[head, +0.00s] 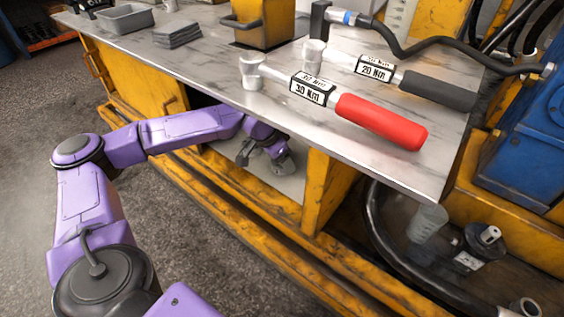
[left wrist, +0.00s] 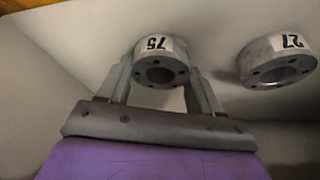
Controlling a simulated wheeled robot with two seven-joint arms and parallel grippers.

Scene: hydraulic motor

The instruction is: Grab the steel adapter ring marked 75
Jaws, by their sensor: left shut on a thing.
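The steel adapter ring marked 75 (left wrist: 150,45) is a short grey cylinder with a central bore and bolt holes, seen in the left wrist view with its label upside down. My left gripper (left wrist: 160,78) has one finger on each side of it and is shut on it. A similar ring marked 27 (left wrist: 281,46) stands to the right, apart from the gripper. In the head view my left gripper (head: 264,152) reaches into the open shelf under the workbench; the marks cannot be read there. My right gripper is not in view.
The workbench top (head: 215,70) overhangs the shelf (head: 287,184), whose opening has a yellow post (head: 318,190) on the right. On top lie a red-handled 30 Nm torque wrench (head: 381,120), a dark-handled 20 Nm one (head: 437,90) and a grey tray (head: 124,18).

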